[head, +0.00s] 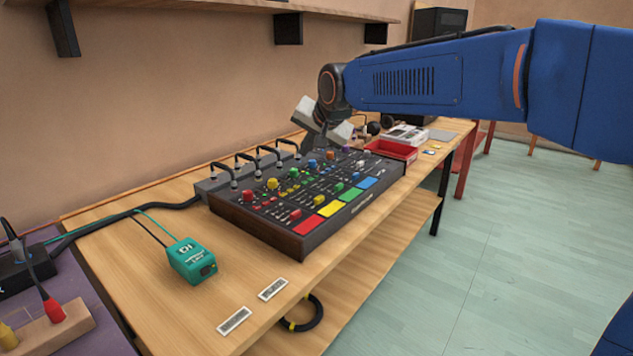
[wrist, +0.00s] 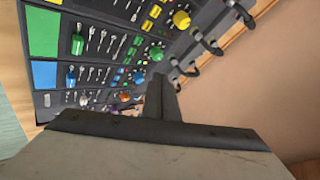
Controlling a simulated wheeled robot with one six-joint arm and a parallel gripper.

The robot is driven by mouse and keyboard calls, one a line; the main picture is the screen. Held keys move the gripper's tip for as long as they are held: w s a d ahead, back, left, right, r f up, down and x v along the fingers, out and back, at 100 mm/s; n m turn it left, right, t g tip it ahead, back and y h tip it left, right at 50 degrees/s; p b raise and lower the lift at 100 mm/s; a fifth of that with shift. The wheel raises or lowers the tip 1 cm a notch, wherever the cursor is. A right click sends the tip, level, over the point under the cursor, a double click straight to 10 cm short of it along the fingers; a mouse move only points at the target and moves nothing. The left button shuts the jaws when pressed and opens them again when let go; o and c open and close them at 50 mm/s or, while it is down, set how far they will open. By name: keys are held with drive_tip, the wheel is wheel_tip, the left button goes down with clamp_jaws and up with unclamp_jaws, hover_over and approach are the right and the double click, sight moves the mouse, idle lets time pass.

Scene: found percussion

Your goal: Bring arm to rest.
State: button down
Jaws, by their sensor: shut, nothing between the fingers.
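My arm, blue with a dark wrist joint, reaches in from the right in the head view. My gripper (head: 322,122) hangs over the far end of the control panel (head: 262,228), with its fingers partly hidden. In the wrist view my gripper (wrist: 160,90) is shut with nothing between the fingers. The control panel (wrist: 45,77), with coloured knobs and pads, lies beyond the fingertips there. I cannot tell the exact gap between gripper and panel.
The wooden workbench (head: 140,300) carries a teal box (head: 192,260), two labels and a red tray (head: 392,149). A purple surface (head: 100,335) with jacks is at lower left. A shelf (head: 200,8) runs along the wall above. The green floor (head: 480,240) at right is clear.

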drive_tip(key=shift+n+h, duration=0.3)
drive_tip(key=shift+h, duration=0.3)
drive_tip(key=s+d, duration=0.2)
drive_tip(key=d, duration=0.1)
drive_tip(key=s+d+f, duration=0.1)
drive_tip(key=s+d, duration=0.1)
drive_tip(key=d, duration=0.1)
drive_tip(key=s+d, duration=0.2)
drive_tip(key=d, duration=0.1)
drive_tip(key=shift+d+f, duration=0.3)
drive_tip(key=s+d+f+n+g+h, duration=0.1)
drive_tip(key=s+d+f, duration=0.5)
drive_tip(key=s, duration=0.5)
drive_tip(key=s+d+f+n+g+h, duration=0.1)
drive_tip(key=s+d+f, duration=0.5)
drive_tip(key=s+d, duration=0.3)
drive_tip(key=s+d+f+g+h, duration=0.1)
drive_tip(key=s+d+f, duration=0.5)
drive_tip(key=s, duration=0.6)
drive_tip(key=shift+s+d+f+n, duration=0.3)
drive_tip(key=shift+d+n, duration=0.1)
drive_tip(key=shift+d, duration=0.25)
